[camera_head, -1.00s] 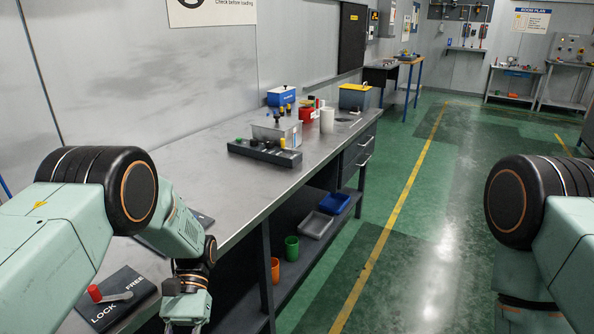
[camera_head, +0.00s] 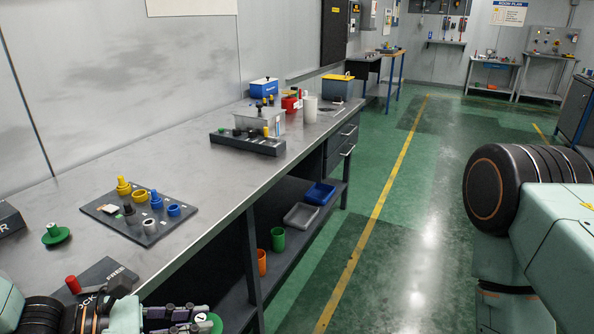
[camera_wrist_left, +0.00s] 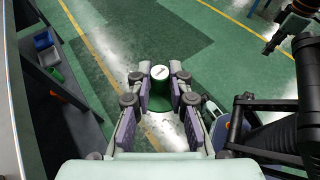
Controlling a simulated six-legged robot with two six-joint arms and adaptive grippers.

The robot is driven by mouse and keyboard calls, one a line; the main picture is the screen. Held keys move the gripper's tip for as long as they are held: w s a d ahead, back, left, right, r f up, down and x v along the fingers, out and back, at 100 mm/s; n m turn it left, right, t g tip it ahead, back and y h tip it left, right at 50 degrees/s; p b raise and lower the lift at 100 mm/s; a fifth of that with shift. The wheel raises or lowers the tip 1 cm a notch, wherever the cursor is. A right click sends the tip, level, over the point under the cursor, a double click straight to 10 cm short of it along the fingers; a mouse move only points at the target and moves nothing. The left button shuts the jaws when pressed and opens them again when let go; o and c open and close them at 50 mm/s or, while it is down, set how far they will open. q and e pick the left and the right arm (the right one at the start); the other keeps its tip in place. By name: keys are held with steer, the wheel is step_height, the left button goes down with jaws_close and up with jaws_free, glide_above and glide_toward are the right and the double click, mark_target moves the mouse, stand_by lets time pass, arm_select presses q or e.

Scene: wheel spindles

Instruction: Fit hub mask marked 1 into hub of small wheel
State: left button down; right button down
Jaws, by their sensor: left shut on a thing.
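My left gripper (camera_head: 196,322) is at the bottom of the head view, in front of the bench's near edge. It is shut on a green hub mask (camera_head: 214,321) with a white face. In the left wrist view the hub mask (camera_wrist_left: 160,94) stands between the finger pads, and its white face bears a dark mark that looks like a 1. The gripper (camera_wrist_left: 159,100) holds it above the green floor, clear of the bench. I cannot make out a small wheel in either view.
The bench (camera_head: 190,190) carries a dark tray (camera_head: 112,222) with yellow and blue parts, a green disc-like part (camera_head: 56,236) and a LOCK/FREE plate with a red-knobbed lever (camera_head: 73,285). Farther back are a dark rack (camera_head: 246,143) and boxes. The floor to the right is clear.

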arm_select(q)
steer(key=shift+w+r+n+t+y+b, duration=0.2)
steer(key=shift+r+n+t+y+b, duration=0.2)
steer(key=shift+r+n+t, duration=0.25)
steer(key=shift+w+a+r+n+t+y, duration=0.25)
steer(key=shift+w+a+r+n+y, duration=0.05)
steer(key=shift+w+a+r+n, duration=0.1)
steer(key=shift+a, duration=0.1)
